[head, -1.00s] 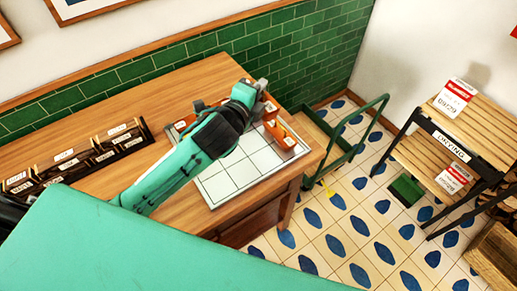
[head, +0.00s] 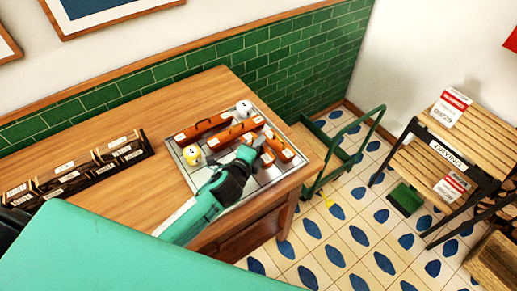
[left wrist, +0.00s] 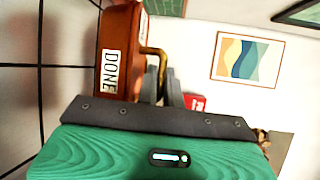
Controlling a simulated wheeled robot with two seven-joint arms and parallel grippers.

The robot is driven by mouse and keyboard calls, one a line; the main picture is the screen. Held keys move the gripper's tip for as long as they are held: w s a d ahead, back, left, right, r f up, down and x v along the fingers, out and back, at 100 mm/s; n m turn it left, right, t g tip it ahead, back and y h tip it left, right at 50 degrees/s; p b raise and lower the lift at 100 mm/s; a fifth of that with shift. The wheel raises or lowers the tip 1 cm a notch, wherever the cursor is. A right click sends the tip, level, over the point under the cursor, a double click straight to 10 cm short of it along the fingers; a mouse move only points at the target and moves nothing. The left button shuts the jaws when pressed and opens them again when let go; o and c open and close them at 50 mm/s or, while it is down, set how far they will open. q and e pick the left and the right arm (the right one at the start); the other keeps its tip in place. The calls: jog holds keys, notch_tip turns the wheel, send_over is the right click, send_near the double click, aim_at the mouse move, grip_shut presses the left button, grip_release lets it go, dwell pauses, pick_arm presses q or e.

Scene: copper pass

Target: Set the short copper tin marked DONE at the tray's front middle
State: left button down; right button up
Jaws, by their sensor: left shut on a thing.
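The copper tin marked DONE (left wrist: 118,55) shows in the left wrist view, with its white label on the near end and a brass handle on one side. My left gripper (left wrist: 168,88) is shut on it at the handle. In the head view the left gripper (head: 258,147) is over the right part of the tray (head: 232,192). It partly hides what it holds, and I cannot clearly make out the DONE label there. My right gripper is not in view.
A labelled rack (head: 95,160) is on the left of the table. A green cart (head: 335,160) and a drying shelf (head: 445,150) stand right.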

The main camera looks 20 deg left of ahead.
pick_arm(q)
notch_tip(320, 180, down, 3)
jog(key=shift+r, duration=0.1)
jog(key=shift+f+b, duration=0.4)
jog(key=shift+f, duration=0.15)
jog(key=c, duration=1.5)
grip_release()
jog(key=shift+c, duration=0.2)
jog(key=shift+s, duration=0.1)
jog(key=shift+f, duration=0.1)
